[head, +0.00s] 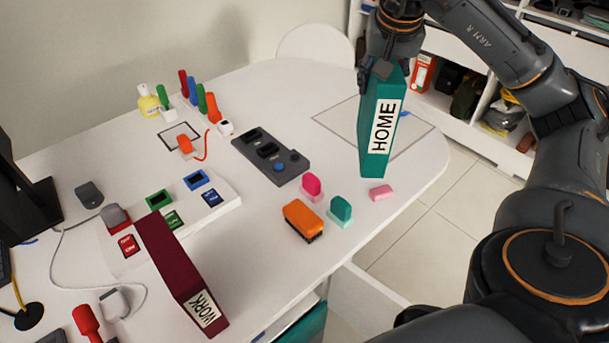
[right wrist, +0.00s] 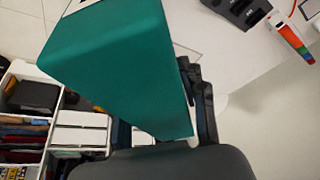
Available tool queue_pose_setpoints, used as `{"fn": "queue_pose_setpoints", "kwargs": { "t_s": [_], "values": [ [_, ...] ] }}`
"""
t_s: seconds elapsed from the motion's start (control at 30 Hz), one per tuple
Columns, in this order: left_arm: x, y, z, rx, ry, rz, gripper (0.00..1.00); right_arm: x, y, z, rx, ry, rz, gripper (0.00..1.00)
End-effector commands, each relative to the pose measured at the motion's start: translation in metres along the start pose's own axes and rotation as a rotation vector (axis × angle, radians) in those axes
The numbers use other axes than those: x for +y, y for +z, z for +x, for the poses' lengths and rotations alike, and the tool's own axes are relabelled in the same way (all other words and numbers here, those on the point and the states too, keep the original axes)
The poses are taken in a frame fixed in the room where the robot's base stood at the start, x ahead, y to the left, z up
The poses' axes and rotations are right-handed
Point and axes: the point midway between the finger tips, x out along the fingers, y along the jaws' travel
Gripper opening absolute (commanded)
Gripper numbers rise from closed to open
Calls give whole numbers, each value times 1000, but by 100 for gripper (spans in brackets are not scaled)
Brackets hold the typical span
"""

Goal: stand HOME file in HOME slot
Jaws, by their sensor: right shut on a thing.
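The HOME file (head: 380,125) is a teal box file with a white HOME label. In the head view it hangs upright, slightly tilted, over the right part of the white table. My right gripper (head: 378,72) is shut on its top end. In the right wrist view the teal file (right wrist: 120,70) fills the middle, and dark gripper fingers (right wrist: 197,95) show at its right edge. No slot marked HOME can be made out. My left gripper is not in view.
A maroon WORK file (head: 175,265) lies on the white table (head: 260,225). An orange brush (head: 302,220), pink and teal small items and a dark grey tray (head: 270,157) are near the middle. Filled white shelves (head: 470,110) stand behind at right. A teal thing (head: 305,327) shows below the table's front edge.

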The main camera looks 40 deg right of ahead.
Motion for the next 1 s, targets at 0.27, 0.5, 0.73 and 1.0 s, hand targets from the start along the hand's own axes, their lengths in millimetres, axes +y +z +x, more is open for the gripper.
{"fn": "queue_pose_setpoints", "kwargs": {
  "t_s": [0.27, 0.5, 0.73, 1.0],
  "values": [
    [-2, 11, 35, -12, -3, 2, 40, 0, 13, 32, 2, -1, 1, 0],
    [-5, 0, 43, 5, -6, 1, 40, -12, 2, 52, -3, -3, 1, 0],
    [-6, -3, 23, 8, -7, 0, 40, -38, -36, 88, -4, -1, 1, 0],
    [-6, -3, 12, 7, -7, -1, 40, -59, -55, 145, -3, 1, 0, 0]
  ]
}}
